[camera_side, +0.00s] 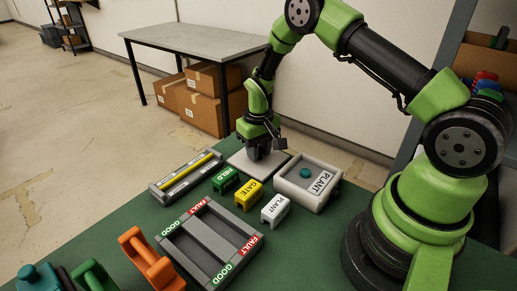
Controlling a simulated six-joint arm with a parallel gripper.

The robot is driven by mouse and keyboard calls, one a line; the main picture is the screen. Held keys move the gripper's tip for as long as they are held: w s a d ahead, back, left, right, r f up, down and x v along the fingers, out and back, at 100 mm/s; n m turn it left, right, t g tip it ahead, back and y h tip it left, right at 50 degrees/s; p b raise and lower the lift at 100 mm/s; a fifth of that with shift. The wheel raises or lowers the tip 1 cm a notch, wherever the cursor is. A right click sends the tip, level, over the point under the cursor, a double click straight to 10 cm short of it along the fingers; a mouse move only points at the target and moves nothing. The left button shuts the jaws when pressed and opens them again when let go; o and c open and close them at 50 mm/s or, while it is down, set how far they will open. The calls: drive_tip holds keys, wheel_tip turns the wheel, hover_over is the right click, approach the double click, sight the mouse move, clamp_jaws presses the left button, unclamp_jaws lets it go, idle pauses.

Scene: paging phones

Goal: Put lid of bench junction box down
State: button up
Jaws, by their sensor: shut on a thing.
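The bench junction box appears to be the pale box (289,191) right of centre on the green table, marked PLANT, with a round teal part showing in its top. A flat pale plate (237,159), which looks like its lid, is just behind and left of the box, roughly level. My gripper (259,153) points down over the plate's middle and is shut on it, probably by a dark grip that the fingers mostly hide. I cannot tell whether the plate touches the table or hangs slightly above it.
In front are small blocks: green HELD (226,180), yellow GATE (248,194) and white PLANT (275,208). A grey tray (171,237) marked GOOD and FAULT, a grey rack with a yellow bar (187,173), and orange (146,258) and green handled pieces stand left and front.

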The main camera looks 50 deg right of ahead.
drive_tip(key=shift+f, duration=0.1)
drive_tip(key=o, duration=1)
drive_tip(key=shift+c, duration=0.2)
drive_tip(key=s+a+r+t, duration=0.1)
drive_tip(key=s+a+r, duration=0.1)
drive_tip(key=r, duration=0.9)
drive_tip(key=s+a+r+t, duration=0.1)
drive_tip(key=r, duration=0.9)
drive_tip(key=s+a+r+t+y, duration=0.1)
drive_tip(key=s+a+r+t, duration=0.1)
drive_tip(key=s, duration=0.7)
drive_tip(key=s+a+r+m+t+y, duration=0.1)
drive_tip(key=s+a+r+t, duration=0.2)
drive_tip(key=s+r, duration=0.3)
drive_tip(key=s+a, duration=0.1)
drive_tip(key=s, duration=0.2)
drive_tip(key=shift+s+a+r, duration=0.2)
drive_tip(key=shift+a+r, duration=0.2)
